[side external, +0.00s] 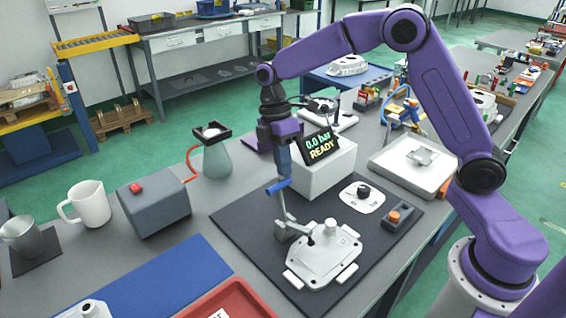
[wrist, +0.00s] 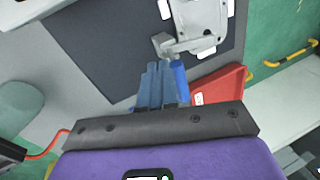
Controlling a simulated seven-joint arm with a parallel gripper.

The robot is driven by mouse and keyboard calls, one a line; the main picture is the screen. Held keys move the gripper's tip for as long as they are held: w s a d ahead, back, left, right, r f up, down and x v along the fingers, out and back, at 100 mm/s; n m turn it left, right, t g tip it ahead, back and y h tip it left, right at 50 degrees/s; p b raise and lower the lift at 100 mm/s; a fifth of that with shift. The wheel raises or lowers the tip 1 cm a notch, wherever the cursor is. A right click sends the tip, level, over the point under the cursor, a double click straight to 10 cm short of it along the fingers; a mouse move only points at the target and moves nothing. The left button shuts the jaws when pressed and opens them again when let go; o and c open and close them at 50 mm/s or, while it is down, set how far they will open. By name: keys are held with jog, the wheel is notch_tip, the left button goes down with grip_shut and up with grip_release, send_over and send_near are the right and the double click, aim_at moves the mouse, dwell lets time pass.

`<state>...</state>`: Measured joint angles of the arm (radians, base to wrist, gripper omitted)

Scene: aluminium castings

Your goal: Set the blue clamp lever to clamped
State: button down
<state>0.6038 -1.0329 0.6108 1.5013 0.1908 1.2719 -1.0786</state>
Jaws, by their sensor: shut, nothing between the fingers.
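The clamp lever has a blue handle (side external: 279,187) on top of a metal arm that rises, leaning a little, from a clamp base (side external: 288,231). The clamp stands at the left edge of a pale aluminium casting (side external: 325,257). My gripper (side external: 284,174) points down just above the handle, with its fingers shut and empty. In the wrist view the shut fingers (wrist: 158,82) lie just left of the blue handle (wrist: 179,82); I cannot tell whether they touch it. The casting (wrist: 203,22) shows at the top there.
A white box with a display (side external: 321,146) reading "0.0 bar READY" stands behind the clamp. A dark mat (side external: 244,225) lies under the work. A button box (side external: 401,217) is to the right, a red tray (side external: 229,301) in front, and a grey box (side external: 153,207) to the left.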

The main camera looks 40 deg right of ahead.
jog(key=shift+s+r+t, duration=0.25)
jog(key=shift+s+t, duration=0.65)
jog(key=shift+s, duration=0.6)
jog(key=shift+s+r+t, duration=0.2)
jog(key=shift+s+t, duration=0.7)
jog(key=shift+s, duration=0.55)
notch_tip(320, 180, up, 12)
jog(key=w+d, duration=0.1)
jog(key=w, duration=0.1)
jog(key=s+d+f+m, duration=0.1)
jog(key=s+f, duration=0.2)
jog(key=s, duration=0.5)
jog(key=s+d+f+m, duration=0.1)
jog(key=s+d+f, duration=0.1)
jog(key=s, duration=0.6)
jog(key=s+d+f+m, duration=0.1)
jog(key=s+f, duration=0.3)
jog(key=s, duration=0.4)
jog(key=shift+s+d+f+m, duration=0.3)
jog(key=shift+d+m, duration=0.1)
jog(key=shift+d, duration=0.35)
